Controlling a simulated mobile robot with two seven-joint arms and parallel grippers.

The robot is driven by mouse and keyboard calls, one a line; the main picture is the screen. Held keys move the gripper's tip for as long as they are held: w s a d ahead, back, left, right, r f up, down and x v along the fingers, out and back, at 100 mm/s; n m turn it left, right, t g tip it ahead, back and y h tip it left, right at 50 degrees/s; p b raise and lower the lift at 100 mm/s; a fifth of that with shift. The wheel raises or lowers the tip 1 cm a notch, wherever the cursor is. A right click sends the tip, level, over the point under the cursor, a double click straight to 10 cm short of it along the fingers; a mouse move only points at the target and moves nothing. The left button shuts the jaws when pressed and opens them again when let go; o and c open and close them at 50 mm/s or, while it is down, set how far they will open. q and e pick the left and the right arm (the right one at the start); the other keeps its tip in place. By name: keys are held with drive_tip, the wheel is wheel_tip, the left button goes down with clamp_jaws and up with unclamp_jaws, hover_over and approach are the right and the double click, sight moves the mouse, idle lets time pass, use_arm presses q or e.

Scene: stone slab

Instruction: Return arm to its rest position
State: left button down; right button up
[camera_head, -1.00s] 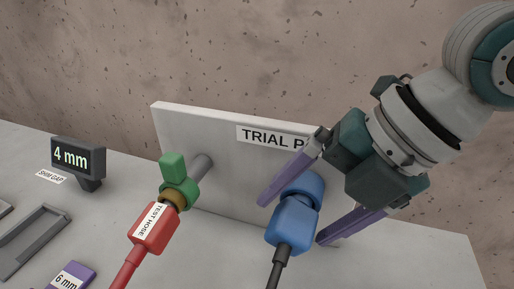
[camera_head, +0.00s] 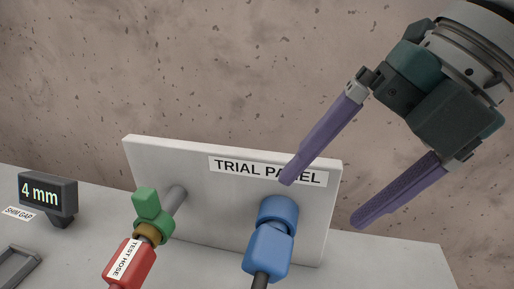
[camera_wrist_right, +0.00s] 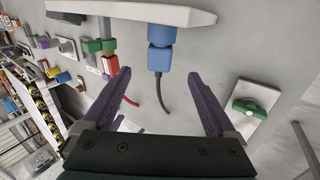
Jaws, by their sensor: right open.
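My right gripper (camera_head: 322,185) is open and empty, with its purple fingers wide apart. In the head view it is above and to the right of the blue plug (camera_head: 267,250), clear of it. The plug sits at the front of the white trial panel (camera_head: 140,165), with a dark cable hanging from it. In the right wrist view the open fingers (camera_wrist_right: 160,95) have the blue plug (camera_wrist_right: 160,58) ahead, beyond their tips. My left gripper does not show in either view.
A red test hose connector (camera_head: 130,262) with a green valve (camera_head: 153,215) is on a pipe at the panel's left. A 4 mm display (camera_head: 48,192) stands farther left. In the right wrist view a green-handled fixture (camera_wrist_right: 248,108) sits at the right.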

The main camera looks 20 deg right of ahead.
drive_tip(key=s+a+m+t+p, duration=0.1)
drive_tip(key=s+a+m+p, duration=0.3)
drive_tip(key=a+m, duration=0.55)
drive_tip(key=s+d+f+m+g+h+p, duration=0.1)
drive_tip(key=s+d+f+m+h+p, duration=0.1)
drive_tip(key=s+d+m, duration=0.55)
drive_tip(key=s+d+f+m+h+p, duration=0.25)
drive_tip(key=d+m, duration=0.25)
drive_tip(key=m, duration=0.6)
wheel_tip(320, 180, up, 39)
drive_tip(key=w+p, duration=0.1)
drive_tip(key=p, duration=3.6)
drive_tip(key=shift+w+a+f+n, duration=0.2)
drive_tip(key=shift+w+a+n, duration=0.15)
drive_tip(key=shift+a+n, duration=0.05)
